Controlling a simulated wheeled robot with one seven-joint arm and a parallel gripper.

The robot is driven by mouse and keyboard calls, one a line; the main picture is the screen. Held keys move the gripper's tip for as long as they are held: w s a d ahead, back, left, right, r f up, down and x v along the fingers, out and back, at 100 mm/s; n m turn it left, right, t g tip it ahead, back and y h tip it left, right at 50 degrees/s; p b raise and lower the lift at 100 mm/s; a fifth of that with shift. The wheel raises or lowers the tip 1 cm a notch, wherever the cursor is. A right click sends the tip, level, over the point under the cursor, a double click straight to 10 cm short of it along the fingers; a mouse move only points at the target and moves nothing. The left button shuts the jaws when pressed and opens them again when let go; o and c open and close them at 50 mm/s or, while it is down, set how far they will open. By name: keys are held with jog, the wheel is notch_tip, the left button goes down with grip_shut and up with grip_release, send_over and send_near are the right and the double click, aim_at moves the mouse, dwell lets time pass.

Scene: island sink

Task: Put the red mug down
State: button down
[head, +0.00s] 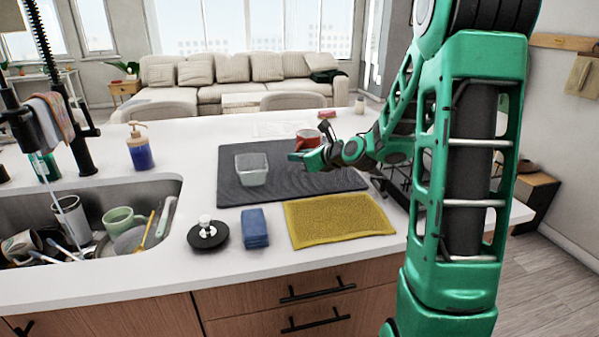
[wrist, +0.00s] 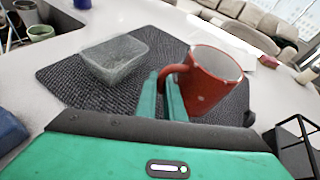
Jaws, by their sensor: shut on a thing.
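The red mug (wrist: 212,82) is at the tips of my gripper (wrist: 164,97) in the wrist view. My gripper is shut on the mug's handle, on the mug's left side. The mug is tilted in that view and its white inside shows. In the head view the mug (head: 307,138) is partly hidden behind my gripper (head: 300,158). It is over the back part of the dark mat (head: 290,187); I cannot tell whether its base touches the mat.
A clear glass container (head: 251,169) stands on the mat left of my gripper. A yellow cloth (head: 338,218), a blue sponge (head: 254,228) and a black sink stopper (head: 208,235) lie in front. The sink (head: 90,205) at left holds dishes. A black rack (wrist: 297,140) stands at right.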

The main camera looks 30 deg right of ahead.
jog(key=shift+w+d+f, duration=0.1)
jog(key=shift+d+f, duration=0.25)
jog(key=shift+d, duration=0.2)
jog(key=shift+w+d+f, duration=0.1)
jog(key=shift+d+f, duration=0.25)
jog(key=shift+d, duration=0.2)
jog(key=shift+f, duration=2)
jog(key=c, duration=1.9)
grip_release()
jog(key=shift+f, duration=0.1)
jog(key=shift+o, duration=0.2)
jog(key=v, duration=1.2)
jog(key=shift+s, duration=0.1)
